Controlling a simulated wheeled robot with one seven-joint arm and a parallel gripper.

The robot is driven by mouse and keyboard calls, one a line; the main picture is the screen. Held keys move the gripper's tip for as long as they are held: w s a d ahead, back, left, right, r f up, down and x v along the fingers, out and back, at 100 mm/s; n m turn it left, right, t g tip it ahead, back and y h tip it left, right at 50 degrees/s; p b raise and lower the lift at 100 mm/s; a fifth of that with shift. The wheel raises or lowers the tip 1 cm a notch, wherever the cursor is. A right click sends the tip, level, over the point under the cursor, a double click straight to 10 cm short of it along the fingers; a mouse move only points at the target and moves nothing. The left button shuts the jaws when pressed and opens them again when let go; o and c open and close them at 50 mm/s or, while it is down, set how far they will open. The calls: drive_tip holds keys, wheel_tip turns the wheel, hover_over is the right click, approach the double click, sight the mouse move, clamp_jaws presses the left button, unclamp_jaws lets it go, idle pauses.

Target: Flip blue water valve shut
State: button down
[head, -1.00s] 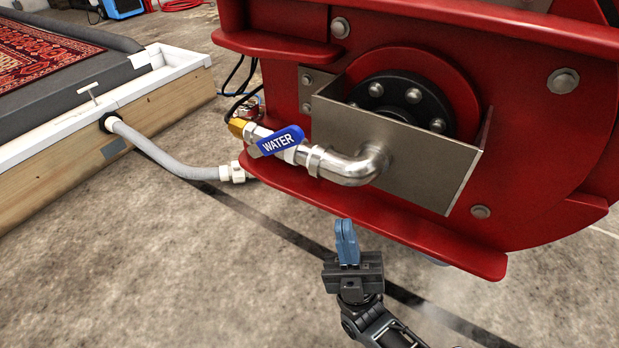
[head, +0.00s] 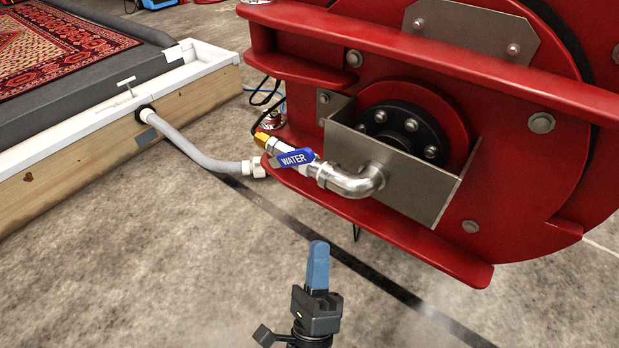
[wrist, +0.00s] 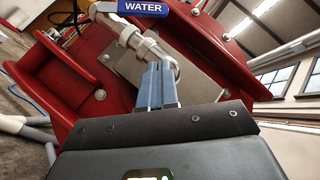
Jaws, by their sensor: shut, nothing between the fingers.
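The blue valve handle (head: 293,159), lettered WATER, sits on a metal pipe fitting (head: 350,180) at the front of the red machine. In the wrist view the handle (wrist: 143,8) shows at the top edge, beyond my fingertips. My gripper (head: 318,248) has blue fingers pressed together with nothing between them. In the head view it is below the valve and apart from it. In the wrist view my gripper (wrist: 158,68) points toward the pipe elbow and overlaps it; I cannot tell the gap.
The red machine (head: 470,227) fills the upper right, with a steel bracket (head: 430,190) beside the pipe. A grey hose (head: 190,153) runs left to a wood-sided wash pit (head: 60,175) holding a patterned rug (head: 55,50). The concrete floor in front is clear.

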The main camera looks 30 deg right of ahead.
drive_tip(key=m, duration=0.1)
drive_tip(key=a+m+y, duration=0.1)
drive_tip(key=shift+s+a+f+m+g+p, duration=0.2)
drive_tip(key=shift+f+m+g+p, duration=0.1)
drive_tip(key=shift+m, duration=0.1)
drive_tip(key=p, duration=0.2)
approach(307, 163)
drive_tip(key=shift+w+d+f+x, duration=0.3)
drive_tip(key=shift+f+x, duration=0.35)
drive_tip(key=shift+x, duration=2.55)
drive_tip(key=shift+r, duration=0.15)
drive_tip(key=shift+r+n+y+p, duration=0.2)
drive_tip(key=shift+n+y+p, duration=0.3)
drive_tip(key=shift+p, duration=0.25)
